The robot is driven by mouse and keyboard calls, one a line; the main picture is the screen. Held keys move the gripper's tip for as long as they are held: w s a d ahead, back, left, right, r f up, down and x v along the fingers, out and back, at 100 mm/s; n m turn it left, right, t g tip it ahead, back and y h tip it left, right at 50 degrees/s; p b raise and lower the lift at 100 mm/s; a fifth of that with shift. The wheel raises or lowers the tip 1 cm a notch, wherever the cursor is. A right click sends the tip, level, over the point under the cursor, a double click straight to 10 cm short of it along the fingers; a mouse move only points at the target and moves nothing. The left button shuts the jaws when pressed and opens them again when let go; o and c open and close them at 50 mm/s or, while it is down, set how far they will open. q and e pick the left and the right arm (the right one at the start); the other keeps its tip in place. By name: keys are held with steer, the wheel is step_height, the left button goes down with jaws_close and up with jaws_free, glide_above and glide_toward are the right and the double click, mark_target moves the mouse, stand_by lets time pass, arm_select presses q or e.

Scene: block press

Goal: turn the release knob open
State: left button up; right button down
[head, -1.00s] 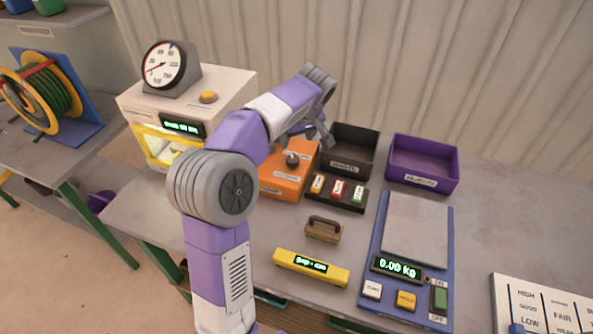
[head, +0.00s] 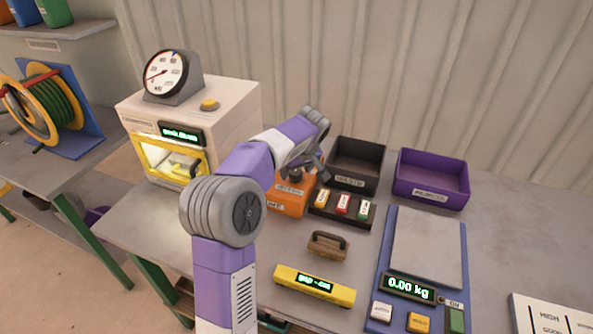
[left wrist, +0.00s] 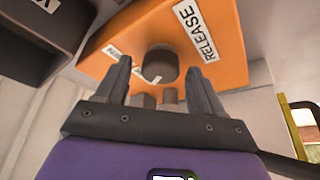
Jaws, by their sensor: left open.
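The orange release box (head: 287,205) stands on the table, partly hidden by my left arm in the head view. Its orange face (left wrist: 235,70) with a white RELEASE label fills the upper part of the left wrist view. The dark round release knob (left wrist: 162,62) sticks out of that face. My left gripper (head: 316,172) is at the box in the head view. In the left wrist view its two fingers (left wrist: 162,84) are open, one on each side of the knob, with gaps visible; I see no contact. My right gripper is out of view.
A black bin (head: 358,188) and a purple bin (head: 432,193) stand behind. The press (head: 235,100) with its gauge is at the left. A brown-handled block (head: 328,254) lies in front.

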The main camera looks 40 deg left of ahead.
arm_select(q)
steer(key=shift+c, duration=0.2)
steer(key=c, duration=1)
steer(key=shift+m, duration=0.3)
steer(key=m+p, duration=0.1)
steer(key=m, duration=0.1)
steer(key=m+t+h+p, duration=0.1)
steer(key=m, duration=0.1)
steer(key=shift+s+a+r, duration=0.15)
steer(key=shift+s, duration=0.05)
steer(key=m+h+p, duration=0.1)
steer(key=m, duration=0.1)
steer(key=m+t+p, duration=0.1)
steer(key=m+p, duration=0.1)
steer(key=shift+a+m+h+p, duration=0.1)
steer(key=shift+m+h+p, duration=0.2)
steer(key=shift+h, duration=0.1)
steer(key=shift+m+h+p, duration=0.5)
steer(key=shift+m+p, duration=0.3)
steer(key=shift+m, duration=0.6)
